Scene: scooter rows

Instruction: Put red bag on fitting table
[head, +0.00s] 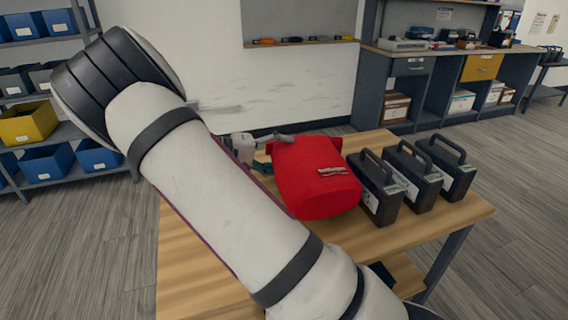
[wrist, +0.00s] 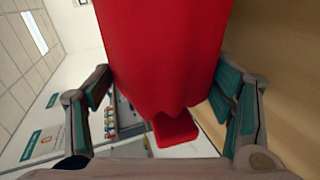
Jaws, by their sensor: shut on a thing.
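The red bag (head: 312,178) is at the wooden table, left of a row of black cases, with a small tan tag-like piece on its side. My gripper (head: 268,150) is at the bag's upper left, partly hidden behind my arm. In the wrist view the red bag (wrist: 165,50) fills the space between the teal-padded fingers of my gripper (wrist: 162,100), which is shut on it. The wooden table (head: 185,265) lies under the bag in the head view. I cannot tell whether the bag's underside touches it.
Three black handled cases (head: 412,178) stand on the table close to the bag's right. Shelves with blue and yellow bins (head: 28,122) stand at the left. A grey workbench (head: 432,80) is at the back right. Floor is free right of the table.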

